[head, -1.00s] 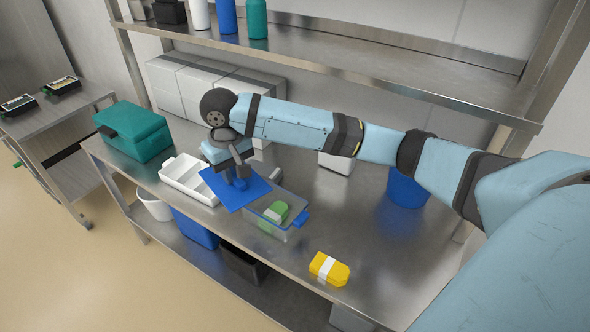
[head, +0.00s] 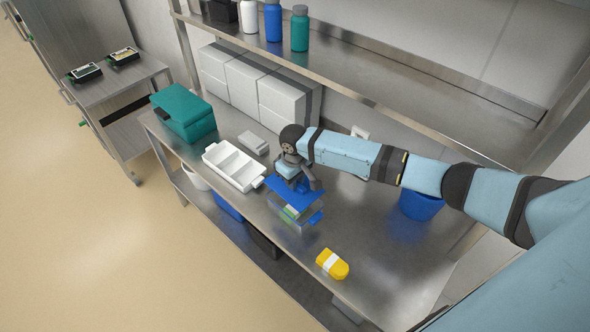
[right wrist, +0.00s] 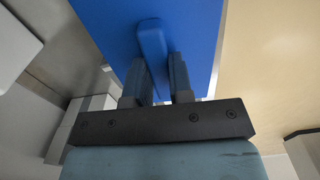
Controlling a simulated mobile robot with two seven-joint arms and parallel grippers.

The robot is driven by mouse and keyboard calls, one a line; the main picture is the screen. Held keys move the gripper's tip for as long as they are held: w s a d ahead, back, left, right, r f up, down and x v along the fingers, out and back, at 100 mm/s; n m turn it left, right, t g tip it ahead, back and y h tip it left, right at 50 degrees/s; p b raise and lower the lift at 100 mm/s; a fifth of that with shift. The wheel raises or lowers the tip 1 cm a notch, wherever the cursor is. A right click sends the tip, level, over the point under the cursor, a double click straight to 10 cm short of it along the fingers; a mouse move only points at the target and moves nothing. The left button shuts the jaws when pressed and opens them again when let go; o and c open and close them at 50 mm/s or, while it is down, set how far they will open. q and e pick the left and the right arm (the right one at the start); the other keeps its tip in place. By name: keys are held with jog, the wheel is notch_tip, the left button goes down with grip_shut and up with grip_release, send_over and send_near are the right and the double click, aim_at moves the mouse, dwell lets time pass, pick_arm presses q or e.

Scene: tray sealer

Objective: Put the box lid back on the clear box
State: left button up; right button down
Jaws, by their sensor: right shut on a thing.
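The blue box lid (head: 289,194) is a flat panel with a raised handle. My right gripper (head: 299,181) is shut on that handle and holds the lid over the clear box (head: 302,220). In the right wrist view, the two fingers of the gripper (right wrist: 160,80) sit either side of the handle, and the lid (right wrist: 195,35) fills the upper middle. The lid covers much of the box from above and looks a little tilted. A green item (head: 291,212) shows through the box wall. Whether the lid touches the rim cannot be told. My left gripper is not in view.
A white divided tray (head: 233,166) stands left of the box, with a teal case (head: 184,113) beyond it. A yellow pack (head: 332,264) lies near the front edge. A blue bucket (head: 420,205) stands right. Bare steel lies between.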

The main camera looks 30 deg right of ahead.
jog(key=shift+d+f, duration=0.1)
jog(key=shift+f, duration=0.15)
notch_tip(320, 180, down, 3)
jog(key=b, duration=0.4)
jog(key=shift+s, duration=0.1)
jog(key=shift+f+b, duration=0.5)
jog(key=shift+f, duration=0.6)
jog(key=shift+p, duration=0.55)
jog(key=shift+f+p, duration=0.15)
jog(key=shift+p, duration=0.25)
jog(key=c, duration=0.9)
grip_release()
jog(key=shift+c, duration=0.2)
jog(key=c, duration=0.3)
